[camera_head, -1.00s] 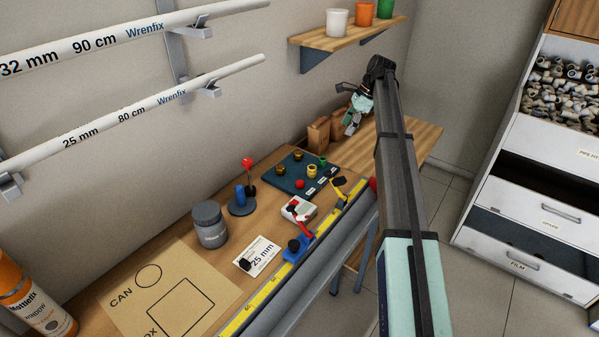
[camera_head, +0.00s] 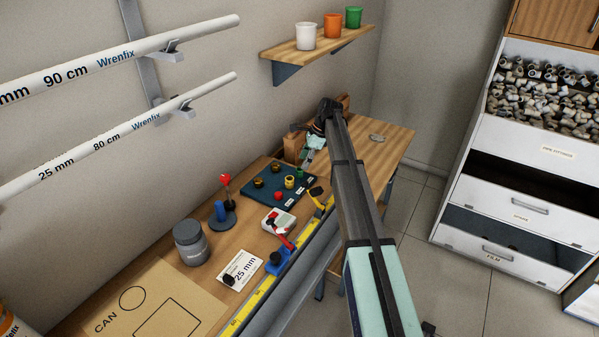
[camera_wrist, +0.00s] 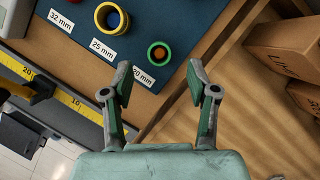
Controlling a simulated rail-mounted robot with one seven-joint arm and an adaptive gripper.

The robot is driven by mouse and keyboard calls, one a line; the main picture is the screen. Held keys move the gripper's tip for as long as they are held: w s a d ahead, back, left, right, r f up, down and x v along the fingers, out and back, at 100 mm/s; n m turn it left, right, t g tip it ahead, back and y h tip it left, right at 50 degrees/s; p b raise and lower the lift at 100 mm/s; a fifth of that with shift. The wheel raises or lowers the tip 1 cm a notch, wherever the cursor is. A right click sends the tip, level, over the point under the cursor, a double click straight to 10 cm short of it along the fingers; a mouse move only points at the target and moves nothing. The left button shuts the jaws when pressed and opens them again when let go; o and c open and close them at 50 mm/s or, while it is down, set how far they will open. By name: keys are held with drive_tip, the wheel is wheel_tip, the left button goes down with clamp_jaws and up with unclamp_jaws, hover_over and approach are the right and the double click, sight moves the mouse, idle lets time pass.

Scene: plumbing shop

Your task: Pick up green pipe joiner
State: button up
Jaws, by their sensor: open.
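The green pipe joiner (camera_wrist: 160,52) is a short green ring with an orange-red inside. It stands on the dark blue mat (camera_wrist: 180,20) beside the 20 mm label in the wrist view. In the head view the joiner (camera_head: 300,173) is small, at the mat's right end. My gripper (camera_wrist: 159,76) is open and empty, its fingertips spread to either side of the joiner in the picture and apart from it. In the head view my gripper (camera_head: 314,150) is beyond the mat's right end, partly hidden by my arm.
A yellow joiner (camera_wrist: 112,19) stands on the mat beside the green one. Cardboard boxes (camera_wrist: 284,50) stand to the right. A yellow measuring rail (camera_wrist: 65,98) runs along the bench front. A wall shelf (camera_head: 312,48) with cups is above.

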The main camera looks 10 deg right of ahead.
sight(299, 169)
drive_tip(key=shift+p+x, duration=1.25)
drive_tip(key=shift+x, duration=1.35)
drive_tip(key=shift+s+a, duration=0.1)
drive_tip(key=c, duration=0.9)
